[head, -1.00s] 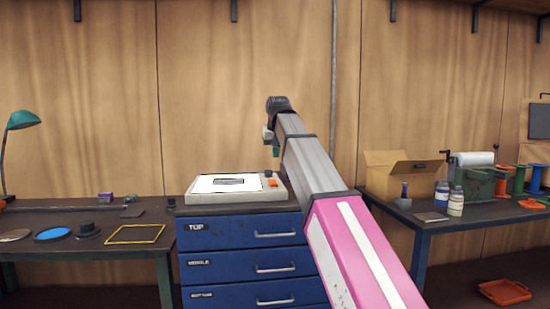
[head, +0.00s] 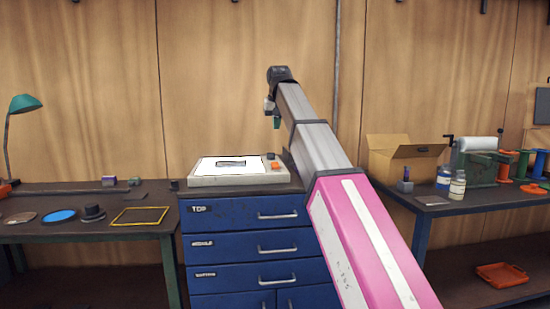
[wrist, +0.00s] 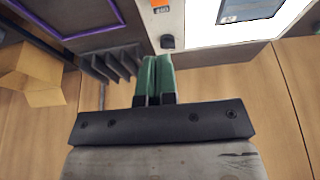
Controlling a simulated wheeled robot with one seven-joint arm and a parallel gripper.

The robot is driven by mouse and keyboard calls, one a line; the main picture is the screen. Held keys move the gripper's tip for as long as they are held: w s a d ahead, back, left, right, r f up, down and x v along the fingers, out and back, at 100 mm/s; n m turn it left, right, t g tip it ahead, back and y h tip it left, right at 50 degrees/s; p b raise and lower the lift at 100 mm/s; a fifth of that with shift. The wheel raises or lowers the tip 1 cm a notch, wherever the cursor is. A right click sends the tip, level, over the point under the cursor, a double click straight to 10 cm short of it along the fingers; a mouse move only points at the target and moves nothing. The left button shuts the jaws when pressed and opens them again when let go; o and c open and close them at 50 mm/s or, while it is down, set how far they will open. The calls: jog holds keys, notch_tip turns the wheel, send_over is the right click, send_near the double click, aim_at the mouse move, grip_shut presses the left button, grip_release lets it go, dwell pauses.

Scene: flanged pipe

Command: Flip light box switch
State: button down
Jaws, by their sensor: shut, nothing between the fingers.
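The light box (head: 200,181) is a pale, low box with a bright white panel and a dark-framed picture on it. It lies on the blue drawer cabinet. At its right side are an orange switch (head: 274,166) and a dark knob (head: 270,157). The wrist view shows the orange part (wrist: 160,4) at the top edge, partly cut off, and the dark knob (wrist: 168,42) closer. My gripper (head: 277,124) hangs above the box's right side, apart from it. Its green fingers (wrist: 157,60) are shut and empty, pointing toward the knob in the wrist view.
The blue drawer cabinet (head: 228,225) stands between two dark workbenches. The left bench holds a green lamp (head: 24,103) and a yellow frame (head: 140,216). The right bench holds a cardboard box (head: 395,160), bottles and spools. A wooden wall stands behind.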

aim_at(275, 164)
jog(key=shift+f, duration=0.1)
jog(key=x, duration=1.4)
jog(key=shift+s+d+f, duration=0.1)
jog(key=shift+s, duration=0.35)
jog(key=shift+w+f, duration=0.2)
jog(key=shift+f, duration=0.25)
jog(key=shift+s, duration=0.2)
